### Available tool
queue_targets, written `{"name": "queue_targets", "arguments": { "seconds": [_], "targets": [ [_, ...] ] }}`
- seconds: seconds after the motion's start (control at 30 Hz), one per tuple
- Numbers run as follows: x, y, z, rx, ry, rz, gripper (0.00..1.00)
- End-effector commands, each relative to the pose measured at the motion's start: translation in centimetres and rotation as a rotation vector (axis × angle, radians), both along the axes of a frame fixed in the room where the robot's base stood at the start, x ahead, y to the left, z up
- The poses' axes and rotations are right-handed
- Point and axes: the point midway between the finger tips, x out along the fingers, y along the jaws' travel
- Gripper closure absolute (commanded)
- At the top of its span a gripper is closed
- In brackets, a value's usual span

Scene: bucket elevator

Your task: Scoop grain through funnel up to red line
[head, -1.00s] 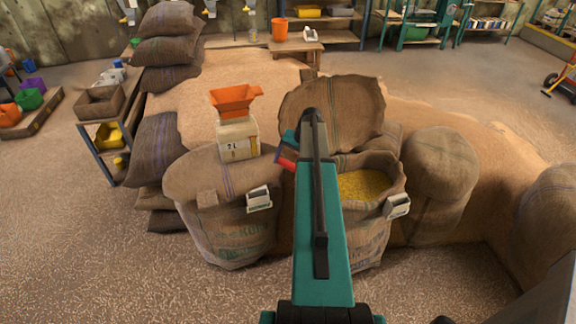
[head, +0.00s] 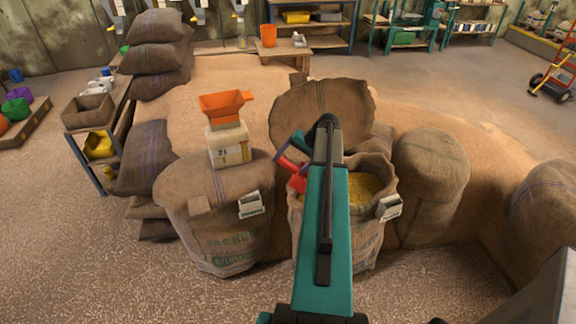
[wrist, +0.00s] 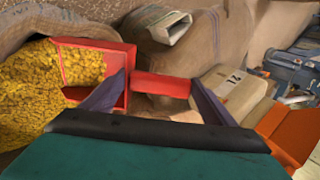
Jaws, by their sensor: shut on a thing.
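My gripper (wrist: 160,86) is shut on the handle of a red scoop (wrist: 128,60). In the wrist view the scoop's tray is at the left with yellow grain inside its rim, over or beside the loose grain (wrist: 28,95). In the head view the scoop (head: 298,184) is at the mouth of the open grain sack (head: 372,232), partly hidden by my arm. The orange funnel (head: 225,104) stands on the pale measuring box (head: 230,150), marked 2 L, on a closed sack to the left; both also show at the right of the wrist view. No red line can be made out.
The closed sack (head: 215,215) bears the box. A raised round burlap lid (head: 322,112) stands behind the open sack. A full sack (head: 430,185) stands to the right. The front floor is clear.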

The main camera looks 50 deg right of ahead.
Motion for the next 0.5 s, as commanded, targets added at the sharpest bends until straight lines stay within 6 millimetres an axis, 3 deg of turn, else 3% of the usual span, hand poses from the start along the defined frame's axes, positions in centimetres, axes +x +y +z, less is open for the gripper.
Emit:
{"name": "queue_targets", "arguments": {
  "seconds": [0.5],
  "targets": [
    [-1.9, -1.0, 1.4, 0.067, -0.126, -0.003, 0.52]
  ]
}}
